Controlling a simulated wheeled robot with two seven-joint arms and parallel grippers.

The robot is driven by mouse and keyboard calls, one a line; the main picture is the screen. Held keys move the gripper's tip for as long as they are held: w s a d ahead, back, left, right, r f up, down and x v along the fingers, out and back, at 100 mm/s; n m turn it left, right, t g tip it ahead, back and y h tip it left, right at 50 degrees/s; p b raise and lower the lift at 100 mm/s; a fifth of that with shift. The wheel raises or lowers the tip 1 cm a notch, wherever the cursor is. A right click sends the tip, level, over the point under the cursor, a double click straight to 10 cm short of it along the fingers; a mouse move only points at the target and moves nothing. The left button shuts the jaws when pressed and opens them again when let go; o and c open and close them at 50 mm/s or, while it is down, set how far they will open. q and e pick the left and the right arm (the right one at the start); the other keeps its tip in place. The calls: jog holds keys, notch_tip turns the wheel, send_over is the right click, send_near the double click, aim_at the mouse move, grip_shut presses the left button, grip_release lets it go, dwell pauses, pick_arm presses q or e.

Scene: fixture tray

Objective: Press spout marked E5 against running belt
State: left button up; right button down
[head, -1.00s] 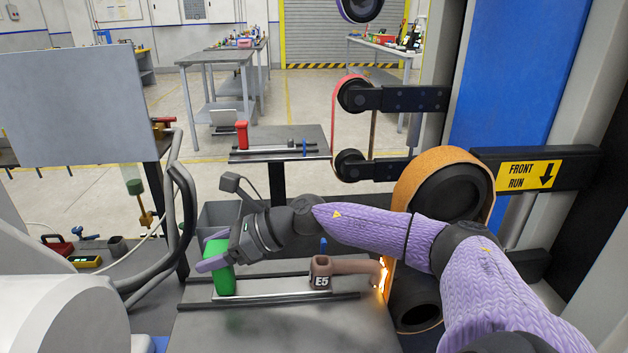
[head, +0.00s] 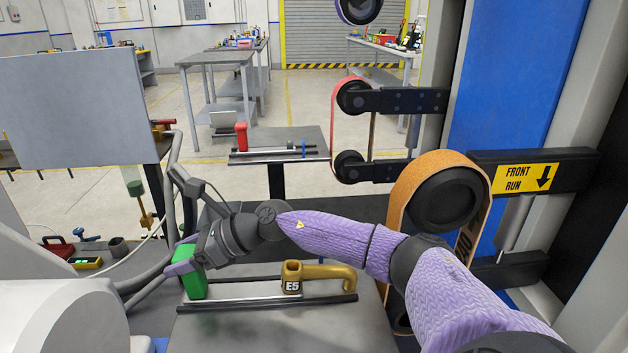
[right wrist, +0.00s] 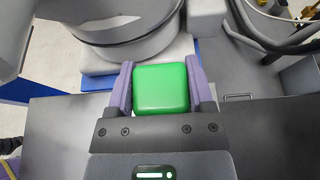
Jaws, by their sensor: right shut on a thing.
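The spout marked E5 (head: 325,272) is golden and shiny. It sits on the sliding carriage of the near fixture, its bent outlet pointing right. The orange-brown belt (head: 404,188) loops over dark wheels to the right. A gap shows between outlet and belt, and I see no sparks. My right gripper (head: 189,267) is shut on the green handle block (head: 193,285) at the left end of the rails. In the right wrist view the green block (right wrist: 160,88) lies between the two purple fingers. My left gripper is not in view.
Two rails (head: 250,304) run across the grey table (head: 255,330) towards the belt. A second station behind has a red handle (head: 241,136) and a narrower red belt (head: 334,120). A "FRONT RUN" sign (head: 526,178) has a down arrow. A grey panel (head: 75,108) stands at left.

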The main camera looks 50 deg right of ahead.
jog(key=shift+a+f, duration=0.1)
jog(key=shift+w+a, duration=0.1)
jog(key=shift+w, duration=0.05)
jog(key=shift+c, duration=1)
grip_release()
jog(key=shift+o, duration=1)
pick_arm(q)
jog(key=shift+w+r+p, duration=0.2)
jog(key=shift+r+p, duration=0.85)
jog(key=shift+p, duration=0.05)
pick_arm(e)
jog(key=v, duration=1)
